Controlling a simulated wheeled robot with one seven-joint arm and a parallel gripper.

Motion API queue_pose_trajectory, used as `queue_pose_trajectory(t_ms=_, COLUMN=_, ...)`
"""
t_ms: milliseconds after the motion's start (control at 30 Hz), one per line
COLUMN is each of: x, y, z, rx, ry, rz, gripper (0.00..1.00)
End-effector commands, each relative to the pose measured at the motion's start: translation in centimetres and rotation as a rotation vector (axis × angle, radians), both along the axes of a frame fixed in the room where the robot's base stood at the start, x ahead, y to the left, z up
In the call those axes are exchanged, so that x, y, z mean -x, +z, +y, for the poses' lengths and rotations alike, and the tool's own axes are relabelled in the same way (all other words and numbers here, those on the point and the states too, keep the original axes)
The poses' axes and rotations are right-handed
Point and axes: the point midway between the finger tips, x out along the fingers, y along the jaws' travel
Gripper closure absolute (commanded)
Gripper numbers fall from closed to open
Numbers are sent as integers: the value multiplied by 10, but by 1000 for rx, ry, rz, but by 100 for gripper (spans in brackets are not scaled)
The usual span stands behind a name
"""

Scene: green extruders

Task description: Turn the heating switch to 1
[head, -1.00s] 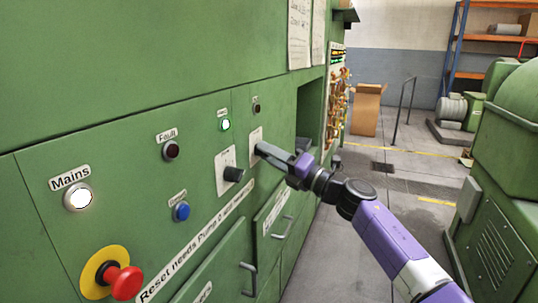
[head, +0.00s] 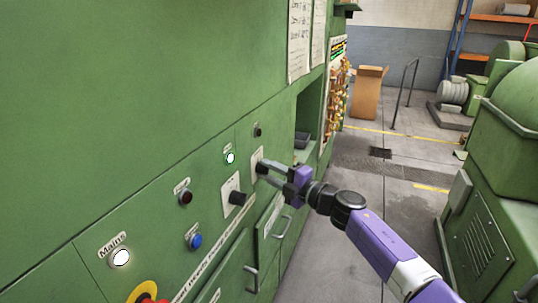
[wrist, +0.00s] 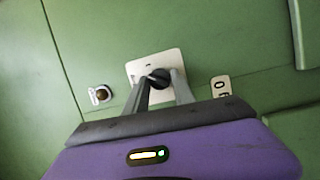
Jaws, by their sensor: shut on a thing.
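A black rotary knob (wrist: 159,77) sits on a white square plate (wrist: 136,68) on the green cabinet. My gripper (wrist: 161,86) has its two grey fingers on either side of this knob and is shut on it. In the head view my gripper (head: 262,171) reaches the right-hand white plate (head: 257,156) from the right, and its fingers hide the knob there. The plate's markings and the knob's pointer are too small to read. A second black knob (head: 238,198) on another white plate (head: 229,188) is to the left, untouched.
The panel also has a lit green lamp (head: 230,158), a dark red lamp (head: 185,197), a blue button (head: 195,241), a lit Mains lamp (head: 121,257) and a red emergency button (head: 150,300). Drawer handles (head: 283,228) jut out below. Floor (head: 330,240) is clear right of the cabinet.

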Motion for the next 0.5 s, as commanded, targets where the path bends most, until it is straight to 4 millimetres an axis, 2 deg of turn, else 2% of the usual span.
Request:
queue_pose_trajectory(t_ms=33, x=0, y=7, z=0, rx=-11, ry=-1, rz=43, gripper=100)
queue_pose_trajectory(t_ms=500, x=1, y=2, z=0, rx=-117, ry=1, rz=333, gripper=100)
